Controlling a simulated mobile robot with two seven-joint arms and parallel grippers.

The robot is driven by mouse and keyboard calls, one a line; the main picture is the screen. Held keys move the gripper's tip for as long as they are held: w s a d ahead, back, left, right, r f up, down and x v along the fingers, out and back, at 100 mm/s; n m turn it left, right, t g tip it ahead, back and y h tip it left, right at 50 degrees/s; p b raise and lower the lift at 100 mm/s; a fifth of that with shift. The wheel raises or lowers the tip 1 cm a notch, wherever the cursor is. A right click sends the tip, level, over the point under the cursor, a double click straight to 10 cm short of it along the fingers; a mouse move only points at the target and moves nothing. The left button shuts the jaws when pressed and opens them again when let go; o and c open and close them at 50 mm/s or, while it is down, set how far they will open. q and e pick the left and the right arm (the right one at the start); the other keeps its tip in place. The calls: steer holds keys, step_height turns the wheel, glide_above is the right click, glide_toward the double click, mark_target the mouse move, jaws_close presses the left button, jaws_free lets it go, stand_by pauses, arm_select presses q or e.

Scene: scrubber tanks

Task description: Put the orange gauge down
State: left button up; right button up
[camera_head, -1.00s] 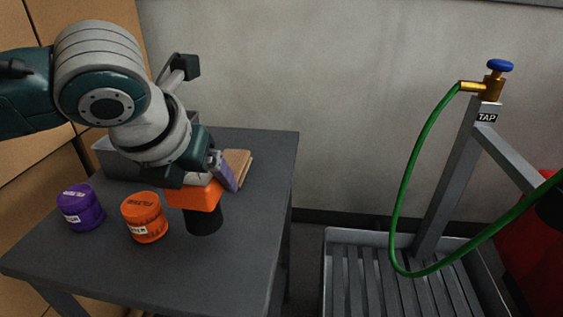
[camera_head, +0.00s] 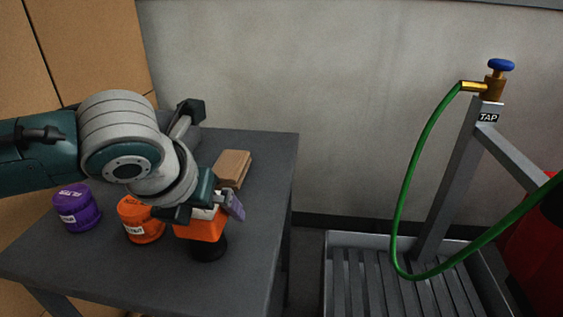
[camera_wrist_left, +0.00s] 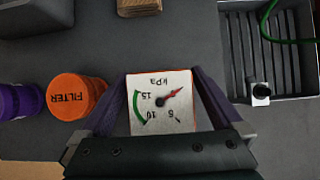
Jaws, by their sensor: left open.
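The orange gauge (camera_head: 199,229) with its black base (camera_head: 208,248) stands upright on the dark table, near its right edge. Its white kPa dial (camera_wrist_left: 160,105) faces up in the left wrist view. My left gripper (camera_head: 205,210) is over the gauge, with its purple fingers on either side of the dial. It is open, and slim gaps show beside the dial in the left wrist view (camera_wrist_left: 162,98). The arm hides part of the gauge's top in the head view. My right gripper is not in view.
An orange filter canister (camera_head: 143,226) stands just left of the gauge, with a purple canister (camera_head: 76,211) farther left. A wooden block (camera_head: 234,167) lies behind. Right of the table stand a slatted tray (camera_head: 405,292) and a tap (camera_head: 493,88) with a green hose (camera_head: 402,200).

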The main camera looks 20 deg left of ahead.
arm_select(q)
steer(key=p+v, duration=0.4)
steer(key=v, duration=0.8)
steer(key=s+d+f+n+g+h, duration=0.1)
steer(key=s+d+n, duration=0.3)
steer(key=n, duration=0.4)
steer(key=s+d+f+n+h, duration=0.2)
steer(key=s+d+n, duration=0.15)
steer(key=n, duration=0.45)
steer(key=s+a+f+n+g+y, duration=0.1)
steer(key=s+a+f+n, duration=0.1)
steer(key=s+n, duration=0.6)
steer(key=a+n, duration=0.1)
steer(key=n, duration=0.6)
steer(key=shift+s+g, duration=0.2)
steer(key=shift+g, duration=0.2)
